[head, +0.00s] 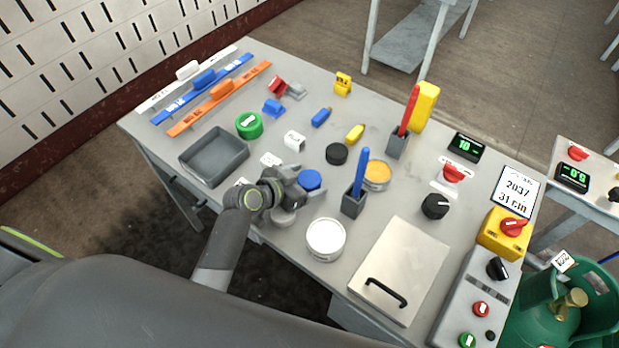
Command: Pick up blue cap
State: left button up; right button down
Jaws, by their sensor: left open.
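The blue cap (309,179) is a short round lid on the grey table, near the middle of the head view. My left gripper (302,192) is open, with its fingers right beside the cap on its near left side. Whether the fingers touch the cap or reach around it cannot be told from this angle. The gripper partly hides the cap's near edge. My right gripper does not show.
A white round tub (325,239) and a grey holder with a blue stick (360,172) stand close by. A black cap (337,154) and a yellow-topped tin (377,174) lie beyond. A grey tray (214,157) sits left. A metal plate with a handle (399,270) is at right.

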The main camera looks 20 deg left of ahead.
pick_arm(q)
jog(key=c, duration=1.1)
jog(key=shift+o, duration=0.2)
